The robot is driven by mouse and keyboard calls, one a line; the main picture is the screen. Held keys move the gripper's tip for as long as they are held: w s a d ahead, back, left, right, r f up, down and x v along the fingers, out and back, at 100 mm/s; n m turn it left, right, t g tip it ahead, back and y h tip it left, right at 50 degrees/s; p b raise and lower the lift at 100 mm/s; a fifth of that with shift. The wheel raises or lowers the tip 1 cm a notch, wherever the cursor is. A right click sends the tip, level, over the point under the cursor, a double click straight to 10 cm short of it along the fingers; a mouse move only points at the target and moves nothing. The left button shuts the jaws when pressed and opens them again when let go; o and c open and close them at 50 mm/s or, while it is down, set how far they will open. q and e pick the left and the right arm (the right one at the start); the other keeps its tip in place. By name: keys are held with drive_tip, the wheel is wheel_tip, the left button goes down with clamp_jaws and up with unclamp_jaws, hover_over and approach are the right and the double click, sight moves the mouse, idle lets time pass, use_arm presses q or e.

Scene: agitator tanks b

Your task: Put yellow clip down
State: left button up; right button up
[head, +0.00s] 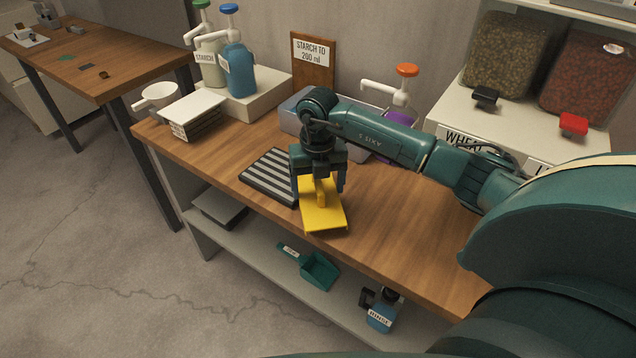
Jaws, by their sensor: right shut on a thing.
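The yellow clip (324,218) is a flat yellow plate with a raised grip in its middle. It shows near the front edge of the wooden workbench (405,228). My right gripper (320,190) points down from above and is shut on the clip's raised grip. I cannot tell whether the clip touches the bench top or hangs just above it. My left gripper is not in view.
A black-and-grey striped mat (270,176) lies just left of the clip. Bare bench lies right of the clip.

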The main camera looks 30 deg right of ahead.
drive_tip(key=o, duration=0.9)
drive_tip(key=shift+o, duration=0.2)
